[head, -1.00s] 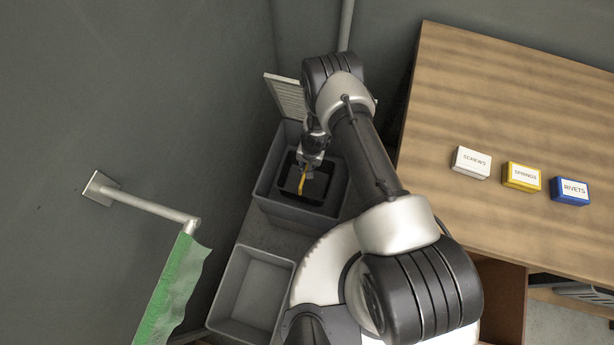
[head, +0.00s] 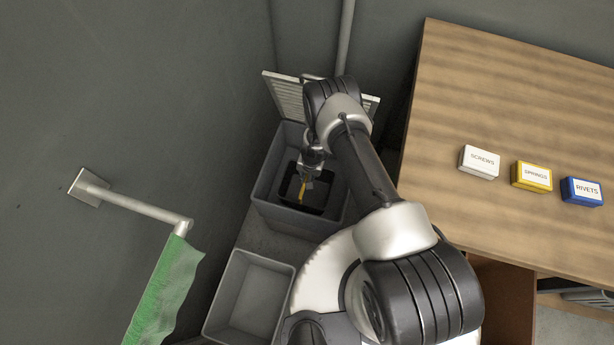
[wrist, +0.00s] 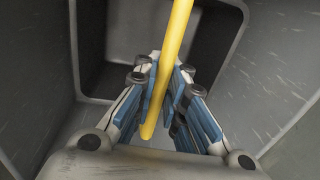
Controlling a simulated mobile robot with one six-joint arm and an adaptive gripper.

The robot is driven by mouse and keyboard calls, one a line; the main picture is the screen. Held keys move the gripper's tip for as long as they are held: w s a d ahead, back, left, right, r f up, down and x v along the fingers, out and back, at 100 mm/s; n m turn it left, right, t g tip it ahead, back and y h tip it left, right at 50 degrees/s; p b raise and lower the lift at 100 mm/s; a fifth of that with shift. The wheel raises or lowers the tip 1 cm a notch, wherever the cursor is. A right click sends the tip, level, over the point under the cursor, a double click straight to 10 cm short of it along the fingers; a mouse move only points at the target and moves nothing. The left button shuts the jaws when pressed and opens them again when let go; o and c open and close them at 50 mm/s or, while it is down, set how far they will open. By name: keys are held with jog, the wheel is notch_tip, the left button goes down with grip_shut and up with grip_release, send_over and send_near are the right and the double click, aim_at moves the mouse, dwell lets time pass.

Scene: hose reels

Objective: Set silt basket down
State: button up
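The silt basket (head: 322,203) is a small black tub with a yellow handle (head: 302,190). It sits down inside the grey open pit box (head: 265,188), below the box's rim; I cannot tell whether it touches the bottom. My gripper (head: 309,172) reaches down into the box above the basket, at the handle. In the wrist view, the yellow handle (wrist: 174,45) runs between the blue-padded fingers of my gripper (wrist: 168,85), which look closed on it. The dark basket interior (wrist: 128,45) shows behind them. My arm and gripper hide part of the basket.
A slatted grate (head: 287,97) leans at the wall behind the box. An empty grey bin (head: 247,295) stands in front. A green cloth (head: 165,285) hangs from a wall pipe at left. A wooden table (head: 500,110) with several small labelled boxes is at right.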

jog(key=o, duration=0.5)
jog(key=r+p, duration=0.2)
jog(key=r, duration=0.2)
jog(key=r+p, duration=0.2)
jog(key=r, duration=0.2)
jog(key=d+r+p, duration=0.1)
jog(key=r+p, duration=0.1)
jog(key=r, duration=0.2)
jog(key=shift+s+d+r, duration=0.1)
jog(key=shift+s, duration=0.2)
